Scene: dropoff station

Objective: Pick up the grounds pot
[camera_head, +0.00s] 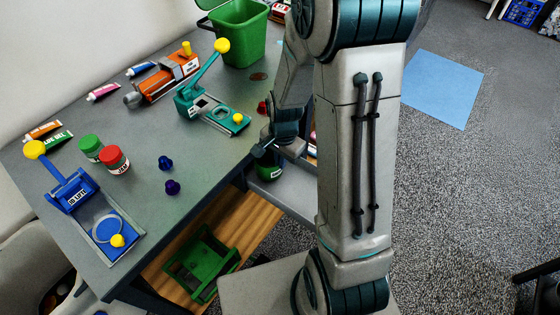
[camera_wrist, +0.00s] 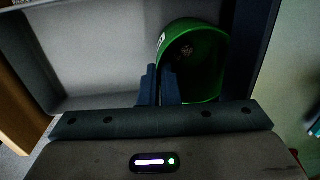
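A green pot, likely the grounds pot (camera_head: 268,173), stands on a grey surface beside and below the table edge, half hidden by my arm. In the wrist view the grounds pot (camera_wrist: 208,62) shows its open round mouth, with a dark inside and a white label at its left edge. My gripper (camera_wrist: 160,72) is at the pot's left wall. Its two dark blue fingers are close together, with the rim seemingly pinched between them. In the head view my gripper (camera_head: 262,149) is just above the pot, its fingers mostly hidden.
The grey tray-like surface (camera_wrist: 90,50) left of the pot is bare in the wrist view. The table (camera_head: 140,215) carries a teal press (camera_head: 205,105), a blue press (camera_head: 75,190), jars and a green bin (camera_head: 240,35). A green crate (camera_head: 203,262) sits on the wooden lower shelf.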

